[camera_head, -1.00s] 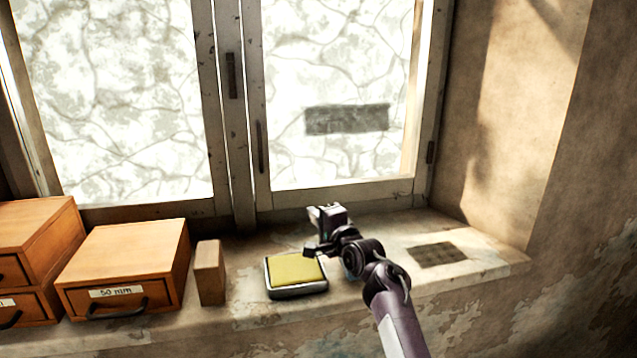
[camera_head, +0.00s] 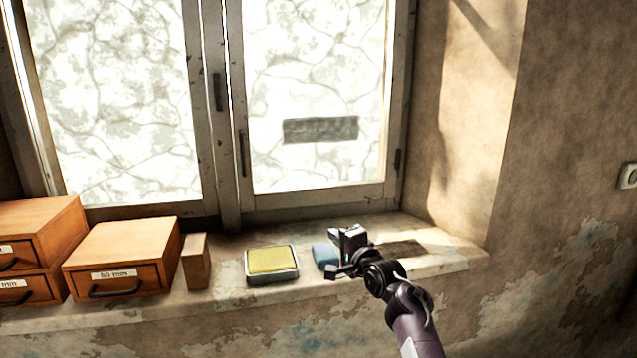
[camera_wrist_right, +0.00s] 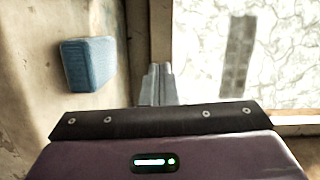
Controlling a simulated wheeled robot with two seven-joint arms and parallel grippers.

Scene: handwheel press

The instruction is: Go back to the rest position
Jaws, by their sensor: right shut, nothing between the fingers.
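My right gripper (camera_head: 346,238) is above the window sill (camera_head: 220,297), to the right of the yellow pad (camera_head: 272,261). Its fingers are shut with nothing between them; they also show in the right wrist view (camera_wrist_right: 158,84). A blue block (camera_head: 324,256) lies on the sill just left of and partly behind the gripper. The block also shows in the right wrist view (camera_wrist_right: 88,64), apart from the fingers and to their left. My left gripper is not in view.
An upright wooden block (camera_head: 196,262) and wooden drawer boxes (camera_head: 122,258) stand on the left of the sill. The window (camera_head: 310,80) rises behind. A wall switch (camera_head: 627,176) is at the far right.

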